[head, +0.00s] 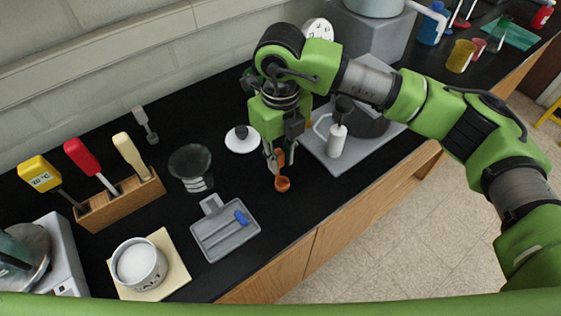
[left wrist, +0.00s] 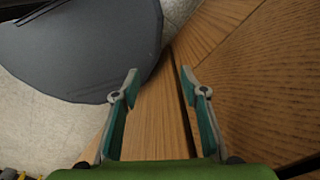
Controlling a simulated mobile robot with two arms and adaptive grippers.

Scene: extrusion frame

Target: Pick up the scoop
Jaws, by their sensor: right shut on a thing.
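The scoop (head: 282,184) is small and orange-brown, with a round bowl at its lower end. My right gripper (head: 275,160) points down over the black counter and is shut on the scoop's upright handle. The bowl hangs just below the fingertips; I cannot tell whether it touches the counter. My left gripper (left wrist: 158,85) shows only in the left wrist view. Its two fingers are apart with nothing between them, in front of wooden cabinet fronts.
A grey tray (head: 225,246) with a blue item, a dark glass bowl (head: 190,160) and a white lid (head: 242,139) stand left of the scoop. The counter's front edge is close.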

